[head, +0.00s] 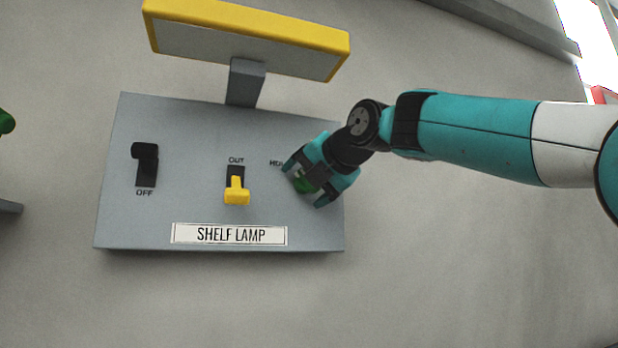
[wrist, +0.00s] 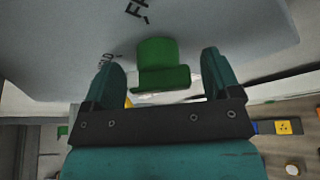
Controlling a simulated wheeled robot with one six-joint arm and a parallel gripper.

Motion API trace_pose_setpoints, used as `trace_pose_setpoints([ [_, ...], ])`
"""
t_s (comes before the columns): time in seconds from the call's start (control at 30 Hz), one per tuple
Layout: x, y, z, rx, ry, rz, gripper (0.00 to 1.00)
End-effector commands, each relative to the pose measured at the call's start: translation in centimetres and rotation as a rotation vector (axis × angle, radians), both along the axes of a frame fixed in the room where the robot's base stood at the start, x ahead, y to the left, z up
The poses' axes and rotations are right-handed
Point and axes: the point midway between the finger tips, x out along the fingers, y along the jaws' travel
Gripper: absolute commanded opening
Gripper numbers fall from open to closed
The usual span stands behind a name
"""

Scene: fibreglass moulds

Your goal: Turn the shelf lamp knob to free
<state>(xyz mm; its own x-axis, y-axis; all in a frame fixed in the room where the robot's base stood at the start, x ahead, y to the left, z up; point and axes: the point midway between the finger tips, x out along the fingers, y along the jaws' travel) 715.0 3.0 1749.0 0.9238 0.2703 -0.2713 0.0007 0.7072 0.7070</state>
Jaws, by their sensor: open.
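The shelf lamp panel (head: 205,130) is a grey box on the wall with a "SHELF LAMP" label. The green knob (head: 304,186) is at its right side, mostly hidden by my gripper (head: 309,184) in the head view. In the wrist view the green knob (wrist: 163,65) stands between the two open fingers of my gripper (wrist: 166,80), with a gap showing on each side. Part of a word starting "HO" shows left of the gripper in the head view. Lettering, partly cut off, shows above the knob in the wrist view. Which mark the knob points at is unclear.
On the same panel are a black switch (head: 146,165) over "OFF" and a yellow lever (head: 237,191) under "OUT". A yellow-framed lamp head (head: 250,38) stands above the panel on a grey post. The wall below the panel is clear.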

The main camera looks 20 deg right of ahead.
Motion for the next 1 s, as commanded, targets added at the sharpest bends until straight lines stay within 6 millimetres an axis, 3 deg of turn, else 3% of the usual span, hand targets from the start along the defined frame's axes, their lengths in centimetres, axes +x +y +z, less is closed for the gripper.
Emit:
trace_pose_setpoints([
  [0.17, -0.02, 0.0, -0.02, 0.0, 0.0, 0.0, 0.83],
  [0.3, -0.03, -0.01, -0.01, 0.0, 0.0, 0.0, 0.51],
  [0.4, -0.05, -0.03, 0.0, 0.0, 0.0, 0.0, 0.34],
  [0.73, -0.03, -0.15, -0.13, 0.043, -0.001, -0.003, 0.34],
  [1.0, -0.03, -0.15, -0.36, 0.209, -0.003, -0.003, 0.34],
])
